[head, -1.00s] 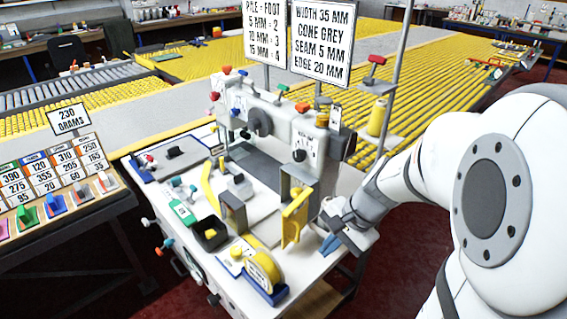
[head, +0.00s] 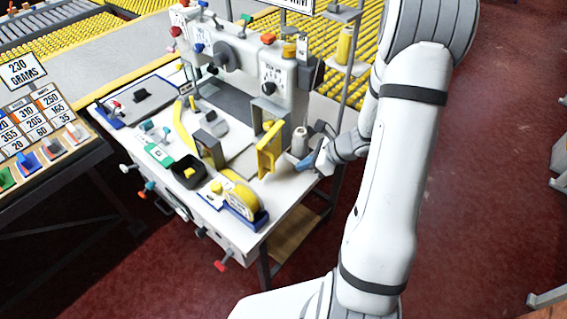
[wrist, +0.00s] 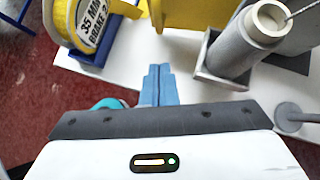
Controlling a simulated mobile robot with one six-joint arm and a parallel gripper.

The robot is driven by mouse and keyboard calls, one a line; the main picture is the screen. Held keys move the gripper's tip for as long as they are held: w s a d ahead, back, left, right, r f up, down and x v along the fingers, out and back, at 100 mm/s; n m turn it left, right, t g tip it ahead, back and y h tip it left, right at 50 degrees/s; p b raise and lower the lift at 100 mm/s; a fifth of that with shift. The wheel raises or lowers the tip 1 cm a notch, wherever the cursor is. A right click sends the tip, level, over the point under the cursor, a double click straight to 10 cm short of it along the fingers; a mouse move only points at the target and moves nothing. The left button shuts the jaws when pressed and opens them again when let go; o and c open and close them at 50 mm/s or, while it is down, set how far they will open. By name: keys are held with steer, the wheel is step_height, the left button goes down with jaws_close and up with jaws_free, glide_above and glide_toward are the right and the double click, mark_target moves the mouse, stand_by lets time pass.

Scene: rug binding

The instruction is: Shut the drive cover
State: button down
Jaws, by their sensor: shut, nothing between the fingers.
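A yellow panel (head: 270,150), which looks like the drive cover, stands upright at the front right of the white sewing machine table (head: 285,195). It is held out beside a grey bracket (head: 268,113). Its lower part also shows at the top of the wrist view (wrist: 195,12). My gripper (head: 307,165) is shut and empty, just right of the panel and apart from it, near the table's right edge. Its blue fingers (wrist: 160,85) point toward the panel in the wrist view. I cannot tell the panel's hinge side.
A grey thread cone (head: 299,143) stands in a holder close beside my gripper. A yellow tape roll (head: 241,200) in a blue holder sits at the table's front corner. A black tray (head: 187,172) lies further left. The red floor right of the table is clear.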

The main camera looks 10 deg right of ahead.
steer(key=w+a+f+p, duration=0.1)
steer(key=w+a+f, duration=0.1)
steer(key=a, duration=0.3)
steer(key=shift+w+a+f, duration=0.15)
steer(key=shift+w, duration=0.55)
